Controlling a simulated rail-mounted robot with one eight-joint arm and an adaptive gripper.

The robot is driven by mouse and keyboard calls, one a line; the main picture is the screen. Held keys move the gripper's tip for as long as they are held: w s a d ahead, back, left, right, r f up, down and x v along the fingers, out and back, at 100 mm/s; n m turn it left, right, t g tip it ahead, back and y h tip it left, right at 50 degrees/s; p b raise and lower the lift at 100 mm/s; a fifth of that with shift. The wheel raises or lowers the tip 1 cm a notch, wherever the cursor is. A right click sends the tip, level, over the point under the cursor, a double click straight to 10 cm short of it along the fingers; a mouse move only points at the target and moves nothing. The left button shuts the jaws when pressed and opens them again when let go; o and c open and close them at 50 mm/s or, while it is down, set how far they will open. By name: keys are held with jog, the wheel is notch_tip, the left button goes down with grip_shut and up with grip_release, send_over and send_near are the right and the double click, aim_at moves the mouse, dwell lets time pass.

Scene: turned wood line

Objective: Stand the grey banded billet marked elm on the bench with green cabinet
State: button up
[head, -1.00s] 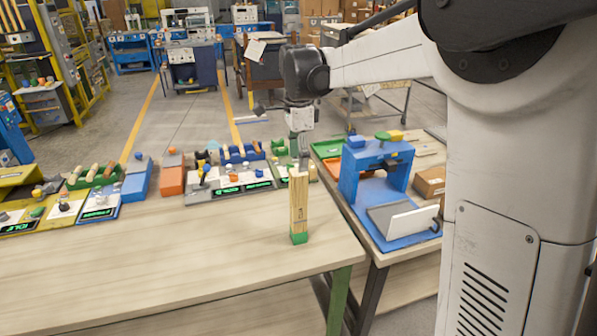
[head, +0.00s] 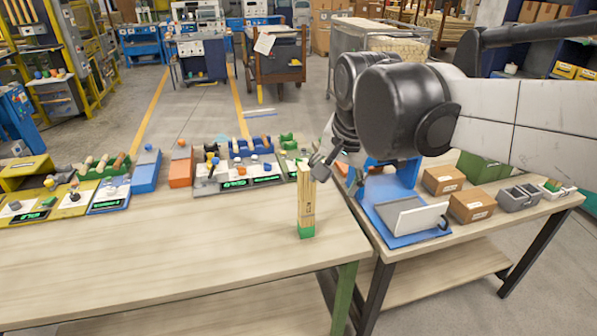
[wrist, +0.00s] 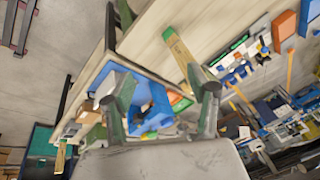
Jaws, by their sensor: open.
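A pale wooden billet (head: 306,203) with a green band at its foot stands upright on the near wooden bench (head: 170,250), close to its right end. I see no grey band on it, and its dark marking is too small to read. My gripper (head: 320,166) is at the billet's top, just to its right, tilted. In the wrist view, my open gripper (wrist: 164,98) has its fingers spread, and the billet (wrist: 182,55) runs up from behind the right finger. No billet lies between the fingertips. I cannot make out a green cabinet under the near bench.
A blue press-like fixture (head: 390,182) stands on the second bench at the right, beside cardboard boxes (head: 472,205) and grey bins (head: 518,197). Coloured trays and control panels (head: 235,172) line the near bench's far edge. The near bench's front is clear.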

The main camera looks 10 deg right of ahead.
jog(key=s+f+n+t, duration=0.3)
jog(key=s+f+n, duration=0.2)
jog(key=s, duration=0.6)
jog(key=shift+s+f+n, duration=0.15)
jog(key=shift+f+n, duration=0.25)
jog(key=shift+n, duration=0.7)
notch_tip(320, 180, down, 4)
jog(key=b, duration=0.4)
jog(key=shift+f, duration=0.2)
